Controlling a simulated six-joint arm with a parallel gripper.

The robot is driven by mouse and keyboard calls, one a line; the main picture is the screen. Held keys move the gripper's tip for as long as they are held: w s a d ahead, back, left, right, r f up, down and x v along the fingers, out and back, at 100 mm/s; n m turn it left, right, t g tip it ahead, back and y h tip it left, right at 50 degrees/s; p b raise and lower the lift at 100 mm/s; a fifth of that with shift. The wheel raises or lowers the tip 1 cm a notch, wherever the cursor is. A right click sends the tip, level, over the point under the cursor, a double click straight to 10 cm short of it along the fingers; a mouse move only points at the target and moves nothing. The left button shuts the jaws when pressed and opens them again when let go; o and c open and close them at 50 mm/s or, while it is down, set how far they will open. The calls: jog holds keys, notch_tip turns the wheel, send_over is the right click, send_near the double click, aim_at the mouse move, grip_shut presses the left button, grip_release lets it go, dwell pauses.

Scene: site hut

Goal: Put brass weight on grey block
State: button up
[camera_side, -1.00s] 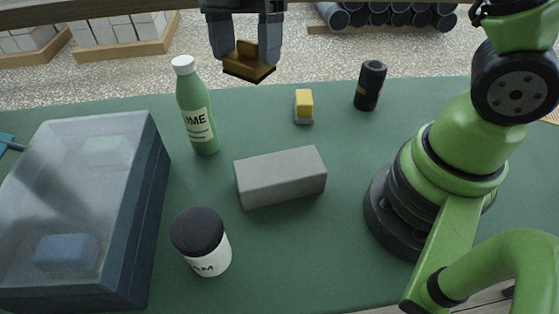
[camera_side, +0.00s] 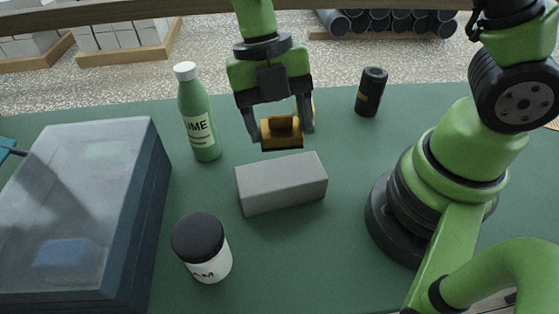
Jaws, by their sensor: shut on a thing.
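The brass weight (camera_side: 282,137) is a golden-brown piece with a raised grip on top and a dark underside. My gripper (camera_side: 282,126) is shut on it, with one finger on each side. The weight appears just above the back edge of the grey block in the picture; whether they touch is hard to tell, though it looks held in the air. The grey block (camera_side: 282,187) is a plain long box lying on the green table, its top bare.
A green bottle (camera_side: 199,120) with a white cap stands left of my gripper. A black-lidded jar (camera_side: 203,250) stands in front of the block. A clear-lidded case (camera_side: 150,190) fills the left. A black cylinder (camera_side: 370,92) stands at the back right. Green table (camera_side: 290,260) is free in front.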

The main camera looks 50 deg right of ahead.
aim_at(283, 177)
notch_tip(283, 177, down, 8)
jog(key=shift+r, duration=0.25)
jog(key=shift+f, duration=0.1)
jog(key=o, duration=1.3)
